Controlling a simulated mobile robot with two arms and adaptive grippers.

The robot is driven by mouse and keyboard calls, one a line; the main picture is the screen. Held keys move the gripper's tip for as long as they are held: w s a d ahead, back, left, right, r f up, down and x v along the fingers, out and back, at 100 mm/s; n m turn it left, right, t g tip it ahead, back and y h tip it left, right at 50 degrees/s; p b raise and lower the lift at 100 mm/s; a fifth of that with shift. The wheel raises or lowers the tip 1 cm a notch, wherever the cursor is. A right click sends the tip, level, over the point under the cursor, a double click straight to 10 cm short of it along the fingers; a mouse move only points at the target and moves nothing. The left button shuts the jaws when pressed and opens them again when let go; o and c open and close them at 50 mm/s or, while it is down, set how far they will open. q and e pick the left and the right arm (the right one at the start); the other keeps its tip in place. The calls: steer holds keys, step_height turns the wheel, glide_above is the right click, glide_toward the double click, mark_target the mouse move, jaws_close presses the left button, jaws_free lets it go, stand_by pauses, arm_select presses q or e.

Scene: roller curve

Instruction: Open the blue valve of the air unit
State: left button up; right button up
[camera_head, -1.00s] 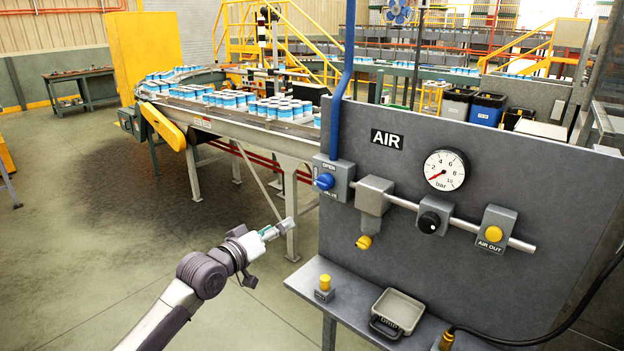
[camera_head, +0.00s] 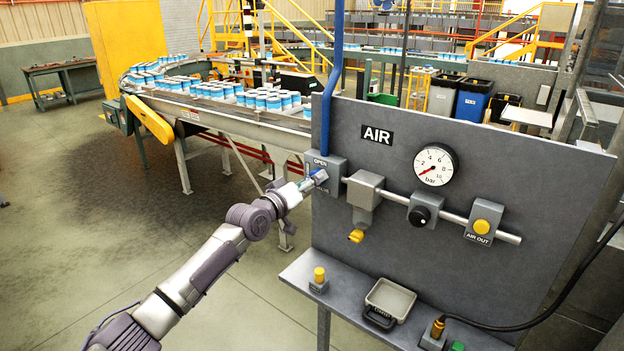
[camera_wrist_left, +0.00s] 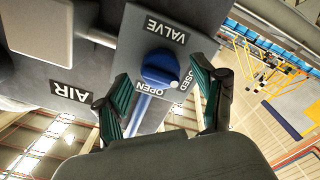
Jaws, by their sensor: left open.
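The blue valve knob (camera_wrist_left: 160,68) sits on a grey valve box marked OPEN, VALVE and CLOSED. The box (camera_head: 338,172) is at the upper left of the grey AIR panel (camera_head: 480,140) in the head view, where the knob is largely covered by my left gripper. My left gripper (camera_head: 314,180) is at the front of the box. In the left wrist view its two green-padded fingers (camera_wrist_left: 162,95) are open, one on each side of the knob, with visible gaps. The gauge (camera_head: 436,165) needle points to its low end. My right gripper is not in view.
A pipe runs right from the valve past a black knob (camera_head: 420,215) and a yellow AIR OUT button (camera_head: 483,228). A shelf (camera_head: 345,303) below holds a yellow button box and a grey tray (camera_head: 389,299). A conveyor with cans (camera_head: 240,96) stands behind on the left.

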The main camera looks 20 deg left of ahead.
arm_select(q)
steer(key=shift+w, duration=0.4)
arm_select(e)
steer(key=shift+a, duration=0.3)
arm_select(q)
steer(key=shift+d, duration=0.1)
steer(key=c, duration=1.1)
steer(key=shift+c, duration=0.2)
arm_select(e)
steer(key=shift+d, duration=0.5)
